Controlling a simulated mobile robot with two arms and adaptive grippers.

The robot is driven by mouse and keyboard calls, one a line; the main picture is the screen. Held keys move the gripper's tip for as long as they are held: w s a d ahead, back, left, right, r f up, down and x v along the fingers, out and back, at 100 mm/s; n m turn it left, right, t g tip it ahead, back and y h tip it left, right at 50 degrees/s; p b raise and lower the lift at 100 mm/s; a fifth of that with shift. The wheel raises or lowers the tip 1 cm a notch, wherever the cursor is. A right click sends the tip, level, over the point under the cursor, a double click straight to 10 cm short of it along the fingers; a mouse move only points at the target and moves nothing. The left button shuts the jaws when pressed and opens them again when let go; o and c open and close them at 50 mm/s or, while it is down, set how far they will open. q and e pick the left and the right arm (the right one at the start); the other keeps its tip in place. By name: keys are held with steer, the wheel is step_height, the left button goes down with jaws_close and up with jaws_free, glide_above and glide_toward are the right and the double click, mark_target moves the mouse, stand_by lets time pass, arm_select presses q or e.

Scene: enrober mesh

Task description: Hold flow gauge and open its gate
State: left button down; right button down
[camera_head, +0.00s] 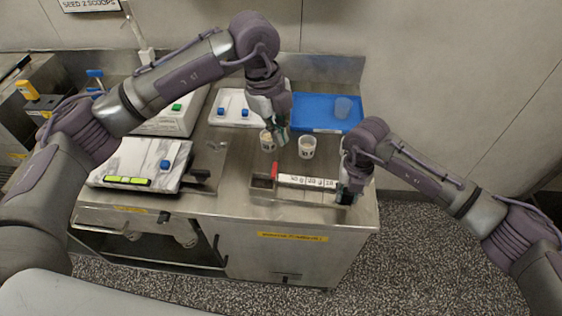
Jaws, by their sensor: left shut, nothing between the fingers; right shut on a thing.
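The flow gauge appears to be the long white marked bar (306,182) with a red piece (275,171) at its left end, which may be the gate. It lies across a shallow metal tray (262,196) at the front right of the steel counter. My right gripper (347,190) is shut on the bar's right end, and its fingers partly hide that end. My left gripper (281,139) is shut and empty, pointing down beside a small cup (267,141), above and behind the red piece and apart from it. Whether the gate is open is too small to tell.
Another white cup (307,147) stands between my grippers. White panels with blue knobs (232,108) and a marbled board (140,160) fill the left. The counter's right edge is close to my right gripper.

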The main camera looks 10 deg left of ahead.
arm_select(q)
steer(key=n, duration=0.2)
steer(key=r+n+h, duration=0.1)
steer(key=n, duration=0.4)
steer(key=shift+w+a+r+n+h, duration=0.15)
steer(key=shift+r+n+h, duration=0.15)
steer(key=shift+r+h, duration=0.1)
glide_above(275, 181)
step_height(275, 181, down, 12)
steer(key=shift+w+d+r, duration=0.1)
steer(key=shift+w+d, duration=0.2)
steer(key=shift+d, duration=0.05)
